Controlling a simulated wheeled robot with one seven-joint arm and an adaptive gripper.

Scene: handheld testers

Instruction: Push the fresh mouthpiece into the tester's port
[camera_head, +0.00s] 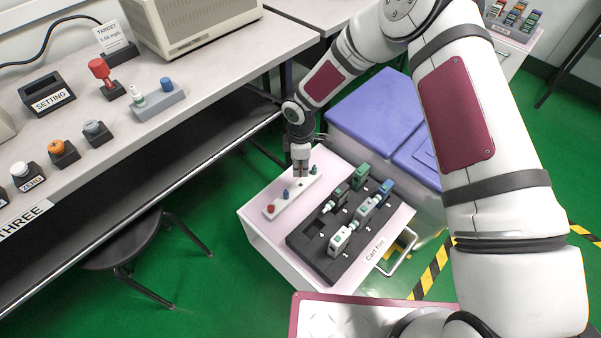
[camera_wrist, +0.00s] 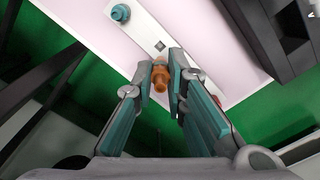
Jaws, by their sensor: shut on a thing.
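My gripper (camera_head: 301,168) is over the cart, above a pale rack (camera_head: 281,207). In the wrist view my gripper (camera_wrist: 160,78) is shut on a small orange-brown piece (camera_wrist: 160,84); I cannot tell whether it is the fresh mouthpiece. Its lower end is near the rack (camera_wrist: 145,24), beside an empty diamond-shaped hole. The rack also bears a red piece (camera_head: 271,209), a blue piece (camera_head: 286,194) and a teal piece (camera_head: 313,170). Several handheld testers, such as a white one (camera_head: 339,240), lie in a dark tray (camera_head: 318,262); their ports are too small to make out.
The cart (camera_head: 262,236) stands right of a long bench (camera_head: 120,128). The bench bears a grey block (camera_head: 158,102) with a blue knob, a red-topped piece (camera_head: 101,70) and several labelled holders. Blue-lidded bins (camera_head: 375,103) stand behind the cart. A stool (camera_head: 125,243) is below the bench.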

